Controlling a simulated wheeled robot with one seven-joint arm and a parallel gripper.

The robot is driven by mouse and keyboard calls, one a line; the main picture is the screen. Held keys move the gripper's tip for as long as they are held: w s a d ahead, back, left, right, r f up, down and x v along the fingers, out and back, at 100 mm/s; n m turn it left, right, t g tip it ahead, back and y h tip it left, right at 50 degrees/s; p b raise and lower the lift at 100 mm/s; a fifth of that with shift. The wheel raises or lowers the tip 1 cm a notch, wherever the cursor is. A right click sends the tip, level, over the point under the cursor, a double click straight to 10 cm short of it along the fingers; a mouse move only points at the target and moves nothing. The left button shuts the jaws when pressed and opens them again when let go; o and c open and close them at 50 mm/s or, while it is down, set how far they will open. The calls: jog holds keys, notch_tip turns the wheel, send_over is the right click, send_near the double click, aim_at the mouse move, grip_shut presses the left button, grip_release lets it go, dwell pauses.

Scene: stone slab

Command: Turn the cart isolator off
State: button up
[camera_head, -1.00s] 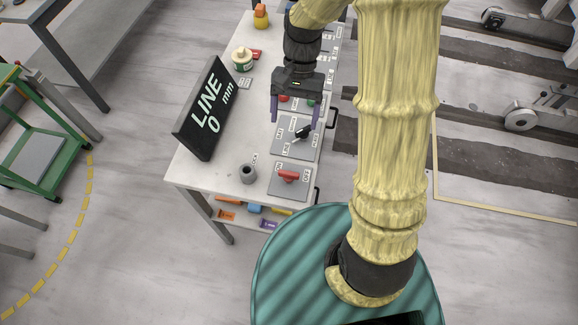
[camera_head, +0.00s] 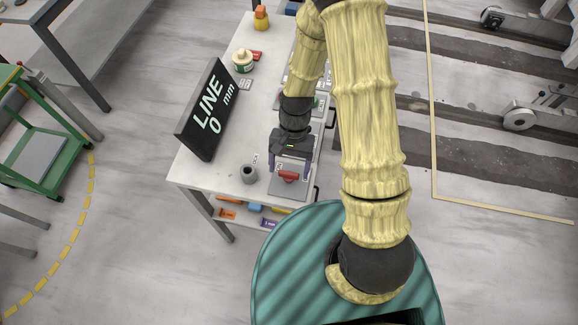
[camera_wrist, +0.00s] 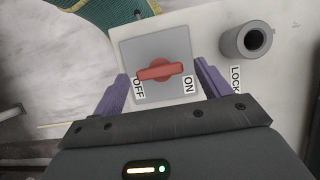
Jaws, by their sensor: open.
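The cart isolator is a red rotary handle (camera_head: 288,176) on a grey square plate (camera_head: 283,192) at the near end of the white cart top. In the wrist view the red handle (camera_wrist: 160,71) lies roughly crosswise, its ends toward the OFF label (camera_wrist: 139,88) at left and the ON label (camera_wrist: 187,84) at right. Which setting it marks, I cannot tell. My gripper (camera_head: 289,168) is open above the plate, its purple fingers on either side of the handle. In the wrist view my gripper (camera_wrist: 159,75) shows a gap between each finger and the handle.
A grey hollow cylinder (camera_head: 249,173) stands left of the plate, near a LOCK label (camera_wrist: 235,80). A black LINE sign (camera_head: 207,110) stands on the cart's left side. Other plates farther back are partly hidden by my arm. A green cart (camera_head: 40,150) stands at far left.

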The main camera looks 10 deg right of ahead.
jog(key=shift+s+f, duration=0.2)
jog(key=shift+f, duration=0.3)
jog(key=c, duration=1)
